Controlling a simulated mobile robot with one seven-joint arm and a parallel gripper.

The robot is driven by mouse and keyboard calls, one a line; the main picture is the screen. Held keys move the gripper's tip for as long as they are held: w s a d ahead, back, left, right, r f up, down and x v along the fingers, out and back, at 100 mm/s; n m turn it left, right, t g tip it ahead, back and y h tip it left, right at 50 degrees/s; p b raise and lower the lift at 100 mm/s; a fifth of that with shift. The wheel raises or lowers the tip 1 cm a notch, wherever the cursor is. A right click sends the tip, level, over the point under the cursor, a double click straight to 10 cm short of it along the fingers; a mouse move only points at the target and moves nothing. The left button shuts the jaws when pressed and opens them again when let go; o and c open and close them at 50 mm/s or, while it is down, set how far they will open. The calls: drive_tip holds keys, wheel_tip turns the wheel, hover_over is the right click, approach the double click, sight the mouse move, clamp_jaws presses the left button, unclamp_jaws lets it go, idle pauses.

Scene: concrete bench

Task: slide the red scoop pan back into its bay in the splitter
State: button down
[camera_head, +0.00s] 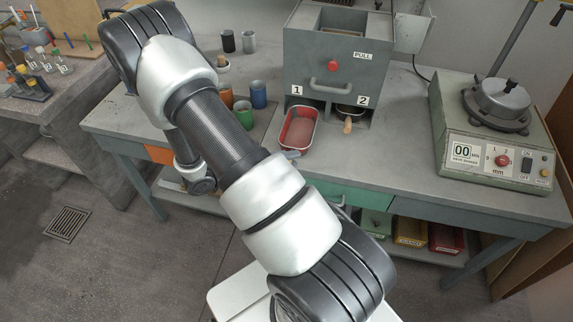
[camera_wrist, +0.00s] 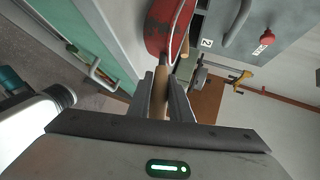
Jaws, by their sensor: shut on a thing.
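The red scoop pan (camera_head: 315,128) holds brownish-red material and lies in front of the grey splitter (camera_head: 345,75). Its far end is at the mouth of the bay marked 1 (camera_head: 297,101), and most of the pan is out on the bench. I cannot tell how far its end reaches inside. The bay marked 2 holds another pan with a wooden handle (camera_head: 348,126). In the wrist view, my gripper (camera_wrist: 161,80) is shut on the red pan's wooden handle (camera_wrist: 161,90), with the red pan (camera_wrist: 158,28) just beyond. My arm hides most of the gripper in the head view.
Green, blue and orange cups (camera_head: 258,95) stand left of the splitter. A sieve shaker (camera_head: 490,150) with a control panel stands on the right. Bare bench lies between bay 2 and the shaker.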

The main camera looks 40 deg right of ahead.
sight(299, 134)
drive_tip(key=shift+w+d+f+b, duration=0.1)
drive_tip(key=shift+w+d+b, duration=0.45)
drive_tip(key=shift+w+d, duration=0.7)
drive_tip(key=shift+w+d+f+b, duration=0.1)
drive_tip(key=shift+w+d+b, duration=0.5)
drive_tip(key=shift+w+d, duration=0.7)
drive_tip(key=shift+w+d+b, duration=0.55)
drive_tip(key=shift+w+d, duration=0.35)
drive_tip(key=shift+d, duration=0.65)
drive_tip(key=shift+w+d+f, duration=0.15)
drive_tip(key=shift+w+d, duration=0.65)
drive_tip(key=shift+d, duration=0.1)
drive_tip(key=shift+w+d+f, duration=0.1)
drive_tip(key=shift+w+d, duration=0.7)
drive_tip(key=shift+d, duration=0.1)
drive_tip(key=c, duration=1.5)
unclamp_jaws()
drive_tip(key=shift+c, duration=0.2)
drive_tip(key=v, duration=1.7)
drive_tip(key=shift+w+a+p, duration=0.15)
drive_tip(key=shift+a+p, duration=0.05)
drive_tip(key=shift+p, duration=0.25)
drive_tip(key=shift+r, duration=0.1)
